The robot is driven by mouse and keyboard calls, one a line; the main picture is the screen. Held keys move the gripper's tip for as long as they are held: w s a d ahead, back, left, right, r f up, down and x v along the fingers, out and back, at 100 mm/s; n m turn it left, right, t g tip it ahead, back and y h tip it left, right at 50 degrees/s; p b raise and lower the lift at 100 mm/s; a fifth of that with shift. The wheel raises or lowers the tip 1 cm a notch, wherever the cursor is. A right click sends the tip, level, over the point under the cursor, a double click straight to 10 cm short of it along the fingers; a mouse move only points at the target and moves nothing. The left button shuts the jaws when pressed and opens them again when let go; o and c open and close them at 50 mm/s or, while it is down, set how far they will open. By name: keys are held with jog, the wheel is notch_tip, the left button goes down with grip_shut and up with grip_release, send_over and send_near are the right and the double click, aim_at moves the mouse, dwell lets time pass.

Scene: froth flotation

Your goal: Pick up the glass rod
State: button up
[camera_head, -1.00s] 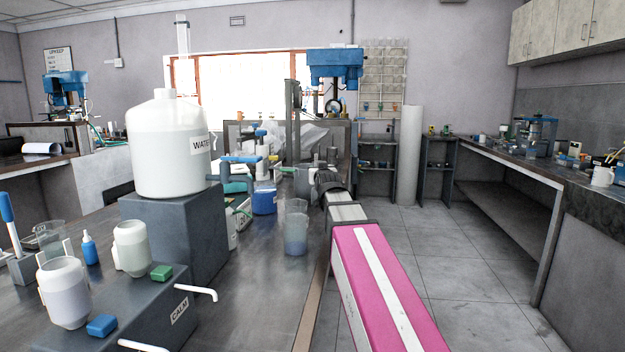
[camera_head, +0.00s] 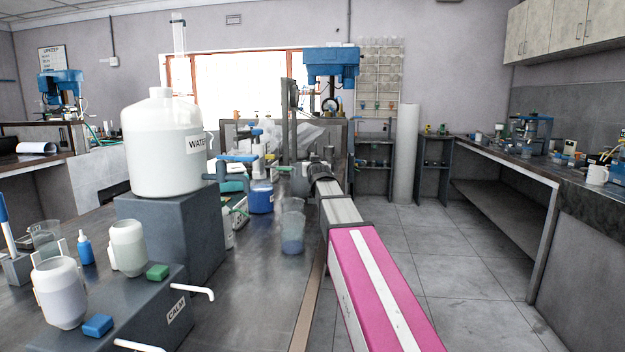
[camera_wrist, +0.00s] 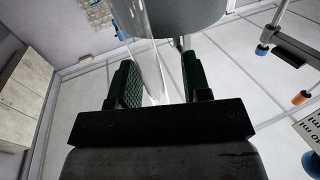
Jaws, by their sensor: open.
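My gripper (camera_wrist: 157,68) is open in the wrist view, with its two dark green-padded fingers apart. A clear glass piece (camera_wrist: 152,45) runs from the top edge down into the gap between the fingers. It looks like the glass rod, but its blurred, transparent outline leaves this uncertain. I cannot tell whether either finger touches it. In the head view my arm reaches away along the bench's right edge, and my gripper is not clearly visible at its far end. I cannot make out the glass rod there.
A grey rounded object (camera_wrist: 185,18) lies just beyond the fingers in the wrist view. In the head view, clear beakers (camera_head: 292,232) stand left of my arm. A large white water bottle (camera_head: 163,150) stands on a dark block (camera_head: 175,235). Open floor (camera_head: 465,255) lies right.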

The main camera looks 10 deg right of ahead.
grip_shut()
